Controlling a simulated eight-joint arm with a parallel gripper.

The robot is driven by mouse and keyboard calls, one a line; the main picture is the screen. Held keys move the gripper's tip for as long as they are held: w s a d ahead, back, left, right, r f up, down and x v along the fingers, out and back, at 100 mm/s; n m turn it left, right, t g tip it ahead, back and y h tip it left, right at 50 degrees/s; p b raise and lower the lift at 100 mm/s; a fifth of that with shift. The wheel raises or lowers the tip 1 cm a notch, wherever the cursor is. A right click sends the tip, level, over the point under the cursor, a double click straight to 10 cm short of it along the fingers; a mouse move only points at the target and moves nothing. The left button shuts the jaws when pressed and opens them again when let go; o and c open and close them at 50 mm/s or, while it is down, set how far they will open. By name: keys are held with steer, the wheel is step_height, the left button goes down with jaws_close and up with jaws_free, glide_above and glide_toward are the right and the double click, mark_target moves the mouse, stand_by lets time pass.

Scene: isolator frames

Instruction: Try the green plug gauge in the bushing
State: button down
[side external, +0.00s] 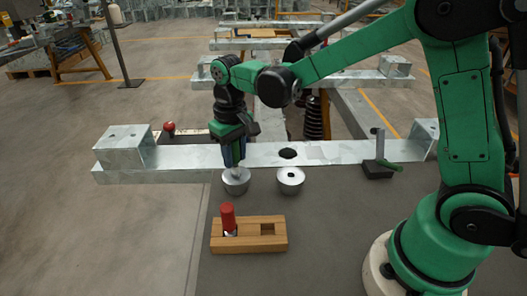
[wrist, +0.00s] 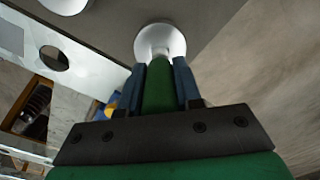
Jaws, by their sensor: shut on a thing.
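My gripper (side external: 235,163) is shut on the green plug gauge (wrist: 158,92), pointing down. In the wrist view the green handle lies between the blue fingers. A round metal bushing (side external: 236,184) stands on the grey table directly below my gripper. It also shows in the wrist view (wrist: 160,38), in line with the gauge. The gauge's lower end is at the top of this bushing; I cannot tell how far it is inside.
A wooden block (side external: 262,244) in front holds a red plug gauge (side external: 228,216) upright and has an empty square hole. A steel beam (side external: 330,152) runs behind the bushings. A dark stand with a green part (side external: 378,168) is at the right. The table right of the block is clear.

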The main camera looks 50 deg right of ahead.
steer(key=shift+f, duration=1.2)
steer(key=shift+r, duration=0.15)
stand_by(1.1)
steer(key=shift+r, duration=3.65)
